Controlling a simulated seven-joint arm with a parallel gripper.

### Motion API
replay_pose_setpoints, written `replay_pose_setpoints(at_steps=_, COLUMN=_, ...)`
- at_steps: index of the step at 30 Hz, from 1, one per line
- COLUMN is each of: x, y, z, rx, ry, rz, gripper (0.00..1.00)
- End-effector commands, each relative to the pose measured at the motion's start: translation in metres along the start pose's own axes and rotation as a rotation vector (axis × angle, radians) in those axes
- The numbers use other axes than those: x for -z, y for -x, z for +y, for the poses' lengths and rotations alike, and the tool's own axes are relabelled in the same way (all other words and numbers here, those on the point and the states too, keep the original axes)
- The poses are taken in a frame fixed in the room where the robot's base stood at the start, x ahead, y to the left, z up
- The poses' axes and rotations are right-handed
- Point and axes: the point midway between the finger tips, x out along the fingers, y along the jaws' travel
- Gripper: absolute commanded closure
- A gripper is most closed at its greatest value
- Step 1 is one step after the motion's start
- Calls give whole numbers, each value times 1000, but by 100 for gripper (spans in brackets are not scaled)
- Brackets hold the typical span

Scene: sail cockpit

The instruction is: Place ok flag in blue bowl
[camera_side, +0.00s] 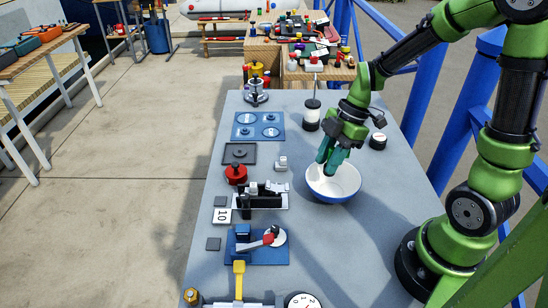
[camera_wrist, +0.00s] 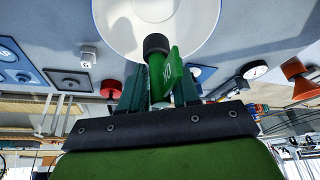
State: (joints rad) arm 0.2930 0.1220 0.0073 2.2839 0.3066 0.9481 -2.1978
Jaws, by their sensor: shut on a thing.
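The blue bowl (camera_side: 347,194) stands on the grey table below my gripper. It is white inside and blue outside, and its white inside fills the top of the wrist view (camera_wrist: 120,35). My gripper (camera_side: 329,162) points down over the far left part of the bowl. In the wrist view my gripper (camera_wrist: 160,82) is shut on the ok flag (camera_wrist: 172,68), a green piece with pale lettering and a black round end. The flag shows against the bowl's inside. Whether it touches the bowl cannot be told. In the side view my fingers mostly hide the flag.
A black-and-white cylinder with a rod (camera_side: 312,115) stands behind the bowl, and a small round gauge (camera_side: 378,141) at its back right. Left are a red knob (camera_side: 236,174), a black clamp fixture (camera_side: 262,198) and a blue panel (camera_side: 258,126). The table right of the bowl is clear.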

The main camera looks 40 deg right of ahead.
Motion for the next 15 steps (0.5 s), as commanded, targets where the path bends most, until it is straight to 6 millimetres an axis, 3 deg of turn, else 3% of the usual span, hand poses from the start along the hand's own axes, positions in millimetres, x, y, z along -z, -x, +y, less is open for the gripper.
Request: replay_pose_setpoints(at_steps=15, x=-24, y=-58, z=0, rx=0, ry=-2, rz=-1, gripper=100)
